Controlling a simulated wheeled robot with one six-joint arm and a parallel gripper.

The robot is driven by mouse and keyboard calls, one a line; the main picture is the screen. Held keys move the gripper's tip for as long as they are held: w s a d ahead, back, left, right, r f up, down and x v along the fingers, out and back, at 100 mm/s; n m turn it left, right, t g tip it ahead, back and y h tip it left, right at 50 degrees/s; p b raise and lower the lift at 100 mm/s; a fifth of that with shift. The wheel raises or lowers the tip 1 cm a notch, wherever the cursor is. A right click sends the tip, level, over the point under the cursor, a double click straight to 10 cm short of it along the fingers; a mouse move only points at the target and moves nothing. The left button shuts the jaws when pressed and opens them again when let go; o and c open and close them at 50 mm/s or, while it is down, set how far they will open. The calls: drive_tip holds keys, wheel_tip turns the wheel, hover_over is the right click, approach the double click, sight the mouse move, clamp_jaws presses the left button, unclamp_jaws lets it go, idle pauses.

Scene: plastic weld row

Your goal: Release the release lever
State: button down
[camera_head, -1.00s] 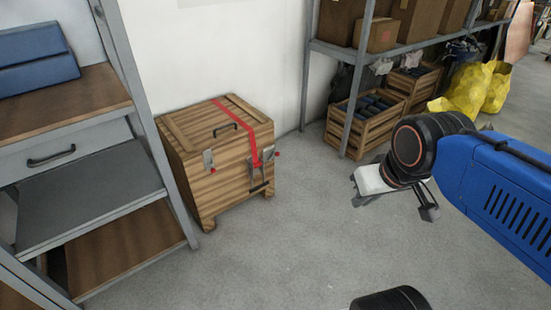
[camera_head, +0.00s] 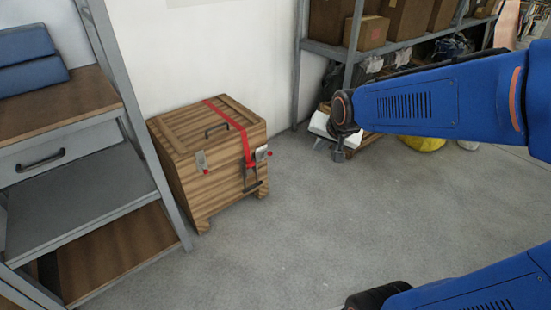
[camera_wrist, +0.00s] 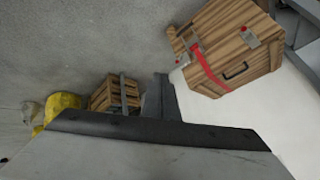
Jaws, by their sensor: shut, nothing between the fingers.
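A wooden crate (camera_head: 222,168) with a red strap (camera_head: 231,119) over its lid stands on the floor by the wall. A grey metal buckle with a dark lever-like bar (camera_head: 252,186) hangs on the crate's front below the strap; I take this as the release lever, but it is small. Latches with red tips sit at the front's left (camera_head: 202,162) and right (camera_head: 263,154). My gripper (camera_head: 328,147) is shut and empty, in the air right of the crate and apart from it. The wrist view shows the crate (camera_wrist: 225,50) and strap (camera_wrist: 207,64) at upper right.
A metal shelf unit (camera_head: 75,150) stands close on the crate's left. A rack (camera_head: 400,50) with cardboard boxes (camera_head: 365,33) stands behind my arm. Yellow bags (camera_wrist: 62,104) and a slatted crate (camera_wrist: 115,92) lie that way. Floor (camera_head: 260,235) before the crate is clear.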

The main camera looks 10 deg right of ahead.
drive_tip(key=w+f+m+t, duration=0.1)
drive_tip(key=w+f+m, duration=0.3)
drive_tip(key=w, duration=0.5)
drive_tip(key=w+f+m+t, duration=0.2)
drive_tip(key=w+f, duration=0.5)
drive_tip(key=w, duration=0.2)
drive_tip(key=w+f+m+t, duration=0.1)
drive_tip(key=w+f+m, duration=0.3)
drive_tip(key=w, duration=0.5)
drive_tip(key=w+f+m+t, duration=0.1)
drive_tip(key=w+f+m, duration=0.3)
drive_tip(key=f, duration=0.7)
drive_tip(key=w+f+m+t, duration=0.2)
drive_tip(key=w+f+m, duration=0.1)
drive_tip(key=f, duration=0.9)
drive_tip(key=shift+w+d+f+m, duration=0.15)
drive_tip(key=shift+w+f+m, duration=0.05)
drive_tip(key=shift+w+m, duration=0.25)
drive_tip(key=shift+w, duration=0.1)
drive_tip(key=w+a, duration=0.3)
drive_tip(key=w, duration=0.5)
drive_tip(key=shift+w+f, duration=0.3)
drive_tip(key=shift+w, duration=0.05)
